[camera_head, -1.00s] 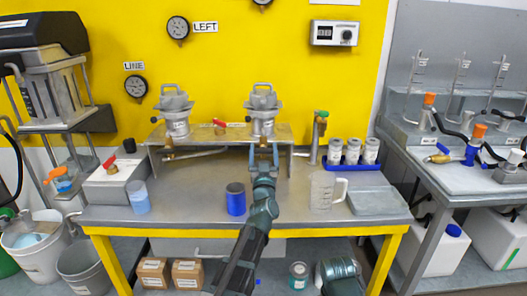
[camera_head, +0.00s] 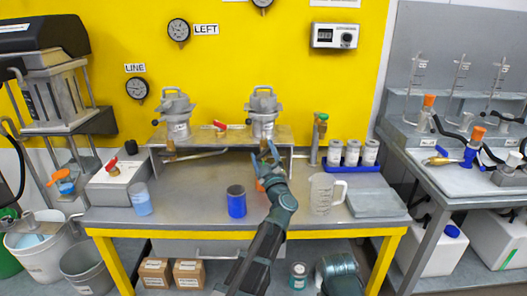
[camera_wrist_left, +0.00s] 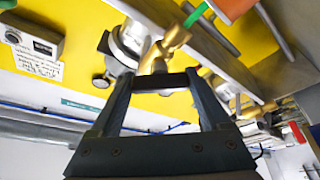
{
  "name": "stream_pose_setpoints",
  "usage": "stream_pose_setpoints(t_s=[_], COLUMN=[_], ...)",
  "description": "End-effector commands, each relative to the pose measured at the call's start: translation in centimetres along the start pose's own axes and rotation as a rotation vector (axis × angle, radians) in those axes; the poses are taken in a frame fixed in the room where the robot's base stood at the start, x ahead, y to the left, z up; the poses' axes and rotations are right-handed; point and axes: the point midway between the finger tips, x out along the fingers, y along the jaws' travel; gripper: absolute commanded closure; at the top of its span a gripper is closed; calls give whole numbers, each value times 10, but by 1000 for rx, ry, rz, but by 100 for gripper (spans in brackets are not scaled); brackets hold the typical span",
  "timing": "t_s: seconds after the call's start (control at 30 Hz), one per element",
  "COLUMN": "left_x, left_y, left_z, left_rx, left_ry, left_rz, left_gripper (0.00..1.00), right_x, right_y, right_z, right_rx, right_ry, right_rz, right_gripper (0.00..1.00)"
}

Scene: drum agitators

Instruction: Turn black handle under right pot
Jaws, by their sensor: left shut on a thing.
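The right pot (camera_head: 264,108) is a grey metal vessel standing on the raised metal shelf. My left gripper (camera_head: 268,152) is just below it, at the shelf's front edge, tilted to the left. In the left wrist view the black handle (camera_wrist_left: 163,82) lies crosswise between the two fingers of my left gripper (camera_wrist_left: 163,87), and the gripper is shut on it. A brass valve (camera_wrist_left: 165,45) shows just beyond the handle. In the head view the handle is hidden by the gripper. My right gripper is out of view; only part of that arm shows at the bottom.
A blue cup (camera_head: 236,202), a clear jug (camera_head: 323,194) and a blue rack of cans (camera_head: 353,161) stand on the table. An orange item (camera_head: 260,186) sits behind my left wrist.

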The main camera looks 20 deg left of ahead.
Motion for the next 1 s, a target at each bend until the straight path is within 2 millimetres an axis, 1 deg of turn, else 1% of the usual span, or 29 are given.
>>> stream_pose_setpoints(t_s=[0.03, 0.4, 0.6, 0.8, 1.0], left_x=[2, 2, 1, 1, 0], left_y=[3, 2, 1, -1, -2], left_z=[-2, -2, -2, -1, 0], left_rx=[-42, -355, -494, -594, -654], left_ry=[2, 3, 3, 3, 2], left_rz=[-17, -147, -204, -245, -269], left_gripper=[76, 76, 76, 76, 76], right_x=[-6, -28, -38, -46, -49], right_y=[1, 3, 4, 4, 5], right_z=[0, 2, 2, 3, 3], right_rx=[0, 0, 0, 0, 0], right_ry=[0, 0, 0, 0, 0], right_rz=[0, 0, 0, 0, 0], right_gripper=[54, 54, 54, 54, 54])
